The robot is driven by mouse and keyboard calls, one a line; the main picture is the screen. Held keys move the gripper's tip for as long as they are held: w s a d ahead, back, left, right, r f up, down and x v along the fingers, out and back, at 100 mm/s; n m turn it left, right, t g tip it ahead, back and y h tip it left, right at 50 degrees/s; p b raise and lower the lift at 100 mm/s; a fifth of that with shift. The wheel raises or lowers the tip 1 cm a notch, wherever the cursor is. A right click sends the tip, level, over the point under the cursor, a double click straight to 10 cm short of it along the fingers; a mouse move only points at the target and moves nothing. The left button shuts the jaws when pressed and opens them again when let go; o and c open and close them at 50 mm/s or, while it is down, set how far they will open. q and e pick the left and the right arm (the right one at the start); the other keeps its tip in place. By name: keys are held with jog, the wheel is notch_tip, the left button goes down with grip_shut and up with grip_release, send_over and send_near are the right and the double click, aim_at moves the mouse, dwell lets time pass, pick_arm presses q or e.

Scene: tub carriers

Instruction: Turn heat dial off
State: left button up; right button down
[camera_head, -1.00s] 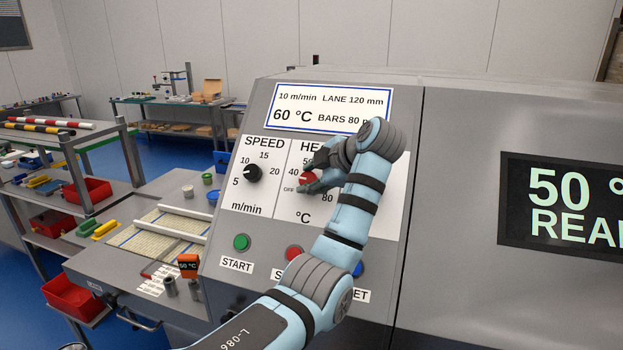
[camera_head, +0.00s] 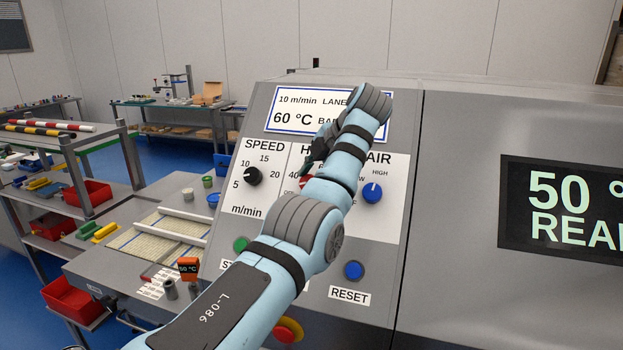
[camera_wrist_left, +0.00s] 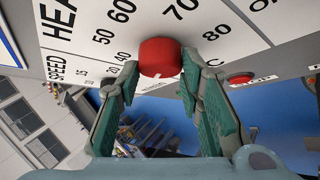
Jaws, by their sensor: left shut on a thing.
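The red heat dial (camera_wrist_left: 160,57) sits on the white panel, ringed by temperature numbers, in the left wrist view. My left gripper (camera_wrist_left: 158,80) is shut on it, with one green-padded finger on each side. I cannot see where the dial's pointer stands. My right gripper is not in view.
The black speed dial (camera_head: 252,176) is left of the heat dial and the blue air dial (camera_head: 372,193) right of it. Below are the green start button (camera_head: 241,244) and blue reset button (camera_head: 354,271). A dark display (camera_head: 570,210) reads 50 °.

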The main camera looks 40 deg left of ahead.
pick_arm(q)
jog(key=shift+f, duration=0.1)
jog(key=o, duration=1.2)
jog(key=shift+c, duration=0.2)
jog(key=v, duration=0.7)
jog(key=shift+r, duration=0.25)
jog(key=shift+f, duration=0.1)
